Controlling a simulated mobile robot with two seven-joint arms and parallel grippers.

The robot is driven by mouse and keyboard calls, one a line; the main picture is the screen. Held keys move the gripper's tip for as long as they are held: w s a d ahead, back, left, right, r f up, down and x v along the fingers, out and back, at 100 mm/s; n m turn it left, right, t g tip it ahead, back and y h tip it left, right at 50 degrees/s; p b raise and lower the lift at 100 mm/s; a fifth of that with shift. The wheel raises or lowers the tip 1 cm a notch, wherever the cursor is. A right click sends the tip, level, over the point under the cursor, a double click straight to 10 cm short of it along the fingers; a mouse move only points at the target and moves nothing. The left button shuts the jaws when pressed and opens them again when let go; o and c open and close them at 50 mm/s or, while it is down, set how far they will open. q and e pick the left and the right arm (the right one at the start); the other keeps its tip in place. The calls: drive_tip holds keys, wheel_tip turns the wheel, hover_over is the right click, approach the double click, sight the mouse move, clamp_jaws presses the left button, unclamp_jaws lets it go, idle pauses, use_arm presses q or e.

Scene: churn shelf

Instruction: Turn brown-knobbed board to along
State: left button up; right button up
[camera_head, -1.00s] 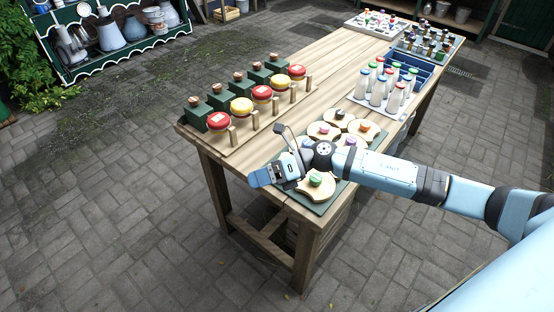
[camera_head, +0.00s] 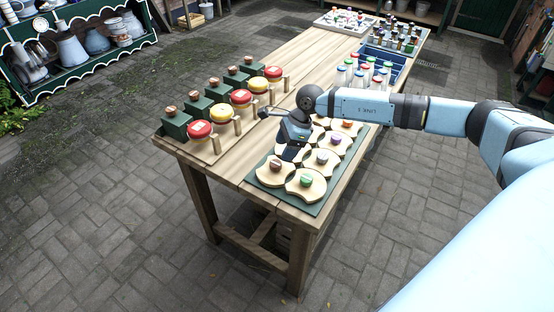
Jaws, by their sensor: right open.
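Pale wooden boards with coloured knobs lie on a dark green mat (camera_head: 327,205) at the table's near right. The front-left board (camera_head: 263,178) has a brownish knob (camera_head: 276,166). Beside it lies a board with a green knob (camera_head: 306,180). My left gripper is not in view.
Green boxes with brown knobs (camera_head: 175,116) and red and yellow round lids (camera_head: 200,129) stand in rows on the left. Bottles (camera_head: 357,80) and a blue crate (camera_head: 400,65) stand behind the boards. Bare tabletop (camera_head: 236,163) lies between the rows and the mat.

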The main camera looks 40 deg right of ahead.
sight(276, 163)
drive_tip(key=x, duration=0.6)
drive_tip(key=shift+a+f+p, duration=0.1)
drive_tip(key=shift+a+p, duration=0.05)
drive_tip(key=shift+p, duration=0.15)
drive_tip(key=shift+c, duration=0.3)
drive_tip(key=c, duration=0.9)
